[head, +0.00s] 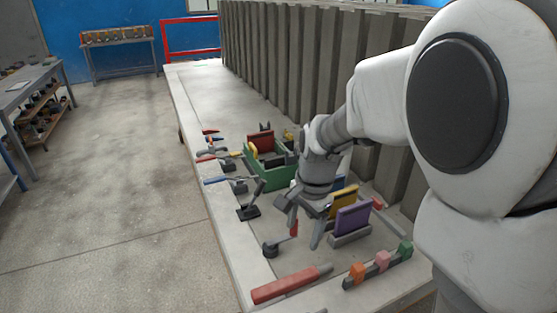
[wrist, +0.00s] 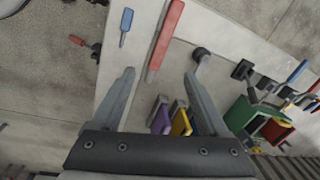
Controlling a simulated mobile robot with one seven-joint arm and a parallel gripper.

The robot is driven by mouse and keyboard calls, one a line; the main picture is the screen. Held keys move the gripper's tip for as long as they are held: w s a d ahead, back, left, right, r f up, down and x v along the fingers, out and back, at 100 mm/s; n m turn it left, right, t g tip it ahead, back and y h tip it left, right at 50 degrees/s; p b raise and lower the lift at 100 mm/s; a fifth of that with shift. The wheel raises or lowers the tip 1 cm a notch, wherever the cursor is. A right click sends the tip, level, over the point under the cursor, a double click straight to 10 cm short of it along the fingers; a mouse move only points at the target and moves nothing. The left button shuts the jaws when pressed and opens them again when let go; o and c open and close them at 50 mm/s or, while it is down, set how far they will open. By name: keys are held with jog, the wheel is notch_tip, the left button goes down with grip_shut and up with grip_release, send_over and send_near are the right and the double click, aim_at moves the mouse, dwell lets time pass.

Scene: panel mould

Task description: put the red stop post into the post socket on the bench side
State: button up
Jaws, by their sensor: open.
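A long red bar with a grey end (head: 285,287), which I take as the red stop post, lies flat near the front of the bench. It also shows in the wrist view (wrist: 166,38), beyond the space between my fingers. My gripper (head: 303,232) is open and empty, above the bench beside the purple plate and apart from the bar. Its two spread fingers show in the wrist view (wrist: 160,75). I cannot make out the post socket for certain in either view.
Purple (head: 352,219) and yellow (head: 342,203) plates stand close to my gripper. A green crate (head: 268,176) stands behind it. A dark round-based fitting (head: 270,249) sits near the bench's left edge. Orange, pink and green blocks sit on a rail (head: 364,277) at the front.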

jog(key=w+a+f+m+g+p, duration=0.1)
jog(key=w+a+f+m, duration=0.2)
jog(key=f, duration=0.4)
send_over(290, 280)
jog(key=shift+h, duration=0.4)
jog(key=f, duration=1.1)
jog(key=shift+a+f, duration=0.2)
jog(key=shift+f, duration=0.15)
jog(key=shift+d+f, duration=0.15)
jog(key=shift+f, duration=2.55)
grip_shut()
